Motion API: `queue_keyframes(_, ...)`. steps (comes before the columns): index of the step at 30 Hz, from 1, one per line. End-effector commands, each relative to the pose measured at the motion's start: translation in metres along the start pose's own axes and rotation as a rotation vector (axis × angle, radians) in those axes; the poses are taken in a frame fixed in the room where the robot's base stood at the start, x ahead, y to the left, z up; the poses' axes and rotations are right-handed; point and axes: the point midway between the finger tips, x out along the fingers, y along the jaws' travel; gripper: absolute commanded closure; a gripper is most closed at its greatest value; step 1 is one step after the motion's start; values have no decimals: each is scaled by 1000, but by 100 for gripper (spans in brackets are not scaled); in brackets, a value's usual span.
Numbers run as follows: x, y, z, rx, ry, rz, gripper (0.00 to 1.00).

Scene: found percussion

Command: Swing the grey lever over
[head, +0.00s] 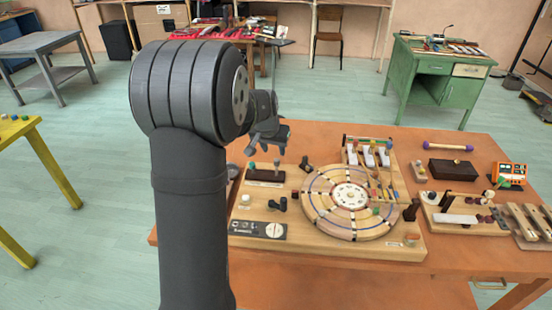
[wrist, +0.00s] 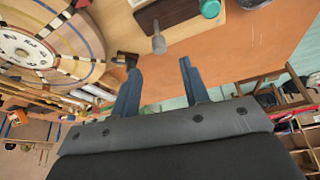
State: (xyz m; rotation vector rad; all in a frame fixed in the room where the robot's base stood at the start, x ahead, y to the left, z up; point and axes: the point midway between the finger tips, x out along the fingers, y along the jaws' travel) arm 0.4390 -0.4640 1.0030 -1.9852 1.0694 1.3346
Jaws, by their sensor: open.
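The grey lever (head: 277,166) stands on a dark brown block (head: 265,177) at the back left of the wooden percussion board, beside a teal-topped lever (head: 252,166). In the wrist view the grey lever (wrist: 158,44) shows just beyond the gap between my fingertips, with the teal knob (wrist: 210,8) to its right. My gripper (head: 268,148) is above and behind the brown block, partly hidden by my arm. In the wrist view my gripper (wrist: 158,66) is open, with nothing between its fingers. I see no contact with the lever.
A round striped disc (head: 350,196) fills the board's middle. A dark bracket (wrist: 125,58) lies close to my left finger in the wrist view. A white knob (head: 245,198) and a dial panel (head: 258,230) sit toward the board's front left. More instruments crowd the right side.

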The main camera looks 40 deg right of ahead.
Motion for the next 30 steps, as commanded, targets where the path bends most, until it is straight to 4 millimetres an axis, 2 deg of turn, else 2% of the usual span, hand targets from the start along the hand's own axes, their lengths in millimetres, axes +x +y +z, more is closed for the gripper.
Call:
queue_keyframes(3,25,0,1,0,-3,1,59)
queue_keyframes(9,54,0,1,0,-2,1,59)
queue_keyframes(15,66,0,0,0,0,0,59)
queue_keyframes(23,67,0,0,0,1,0,59)
queue_keyframes(24,67,0,0,0,1,0,60)
queue_keyframes(30,67,0,0,0,0,0,100)
